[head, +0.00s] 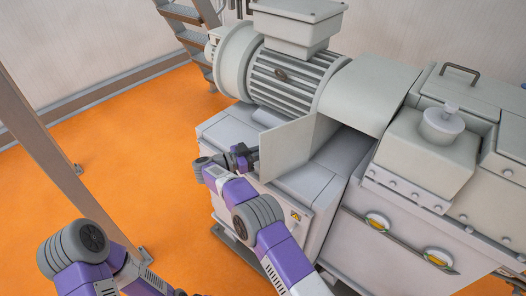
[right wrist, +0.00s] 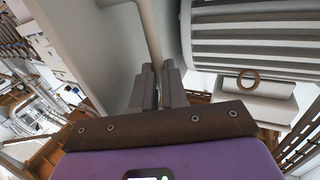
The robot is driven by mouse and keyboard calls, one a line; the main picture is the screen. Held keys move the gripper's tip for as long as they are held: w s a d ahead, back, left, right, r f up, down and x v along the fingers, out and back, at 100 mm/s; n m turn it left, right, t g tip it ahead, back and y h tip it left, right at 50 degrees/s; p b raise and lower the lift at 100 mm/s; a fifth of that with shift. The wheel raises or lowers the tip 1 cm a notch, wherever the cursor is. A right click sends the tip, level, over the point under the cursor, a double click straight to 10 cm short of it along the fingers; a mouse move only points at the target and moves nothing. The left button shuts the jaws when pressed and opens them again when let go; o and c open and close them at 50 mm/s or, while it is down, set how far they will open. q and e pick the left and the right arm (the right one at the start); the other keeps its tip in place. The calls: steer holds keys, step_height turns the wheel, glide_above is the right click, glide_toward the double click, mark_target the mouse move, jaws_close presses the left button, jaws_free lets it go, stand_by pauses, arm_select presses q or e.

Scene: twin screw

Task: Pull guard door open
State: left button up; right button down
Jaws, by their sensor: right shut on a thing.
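The guard door (head: 287,147) is a flat pale grey panel on the machine, below the ribbed motor. It stands out at an angle, with an open gap to its right. My right gripper (head: 252,157) is at the door's left edge. In the right wrist view its jaws (right wrist: 157,88) are shut on a thin pale strip (right wrist: 150,35) of the door; whether this is a handle or the panel's edge I cannot tell. My left arm shows at the lower left of the head view, but its gripper is not in view.
The ribbed motor (head: 285,75) sits above and behind the door. A pale housing with a round knob (head: 442,124) stands to the right. A grey post (head: 60,150) rises at the left, and a stair (head: 188,32) is behind. Orange floor (head: 140,125) left of the machine is clear.

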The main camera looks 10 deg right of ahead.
steer(key=shift+d+r, duration=0.15)
steer(key=shift+d, duration=0.15)
steer(key=c, duration=1.2)
jaws_free()
steer(key=shift+d, duration=0.1)
steer(key=shift+o, duration=0.2)
steer(key=s+a, duration=0.1)
steer(key=a, duration=0.7)
steer(key=shift+s, duration=0.2)
